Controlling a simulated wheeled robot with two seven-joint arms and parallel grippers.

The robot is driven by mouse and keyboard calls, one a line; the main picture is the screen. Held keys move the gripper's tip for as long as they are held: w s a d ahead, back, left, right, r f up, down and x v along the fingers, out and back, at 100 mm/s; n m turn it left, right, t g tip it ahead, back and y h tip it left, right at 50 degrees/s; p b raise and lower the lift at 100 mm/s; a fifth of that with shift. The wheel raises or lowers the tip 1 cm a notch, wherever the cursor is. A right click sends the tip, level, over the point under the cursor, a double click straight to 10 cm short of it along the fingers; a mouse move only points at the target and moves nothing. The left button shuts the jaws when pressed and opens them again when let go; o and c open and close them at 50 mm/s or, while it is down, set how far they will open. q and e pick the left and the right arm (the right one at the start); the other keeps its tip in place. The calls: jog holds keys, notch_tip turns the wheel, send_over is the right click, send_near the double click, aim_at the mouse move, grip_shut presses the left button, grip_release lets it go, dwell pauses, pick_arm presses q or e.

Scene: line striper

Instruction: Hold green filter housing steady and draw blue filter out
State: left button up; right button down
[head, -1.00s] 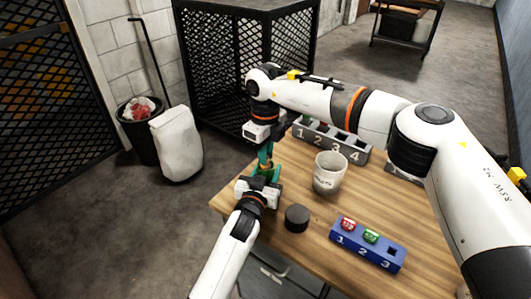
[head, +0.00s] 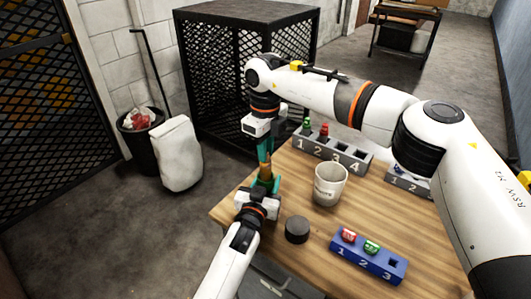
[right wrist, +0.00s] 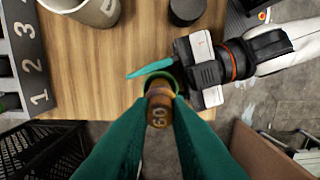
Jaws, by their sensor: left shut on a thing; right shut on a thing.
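My right gripper (head: 265,160) points down from above, its teal fingers shut on the filter. In the right wrist view the filter (right wrist: 159,113) shows as a brown-orange cylinder marked "60", between the fingertips. No blue shows on it. The green filter housing (right wrist: 176,82) shows as a green rim just beyond it. My left gripper (head: 264,184), lower down, is shut on the housing at the table's left edge. In the wrist view one teal finger of the left gripper (right wrist: 152,70) reaches past the rim. Fingers hide most of both parts, so I cannot tell how deep the filter sits.
A white mug (head: 330,184) and a dark round puck (head: 297,230) stand on the wooden table (head: 305,262). A blue rack (head: 368,262) holds a red and a green piece. A grey numbered rack (head: 330,152) stands behind. A mesh cage (head: 243,80) is beyond the table.

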jog(key=shift+r, duration=3.2)
pick_arm(q)
jog(key=o, duration=1.3)
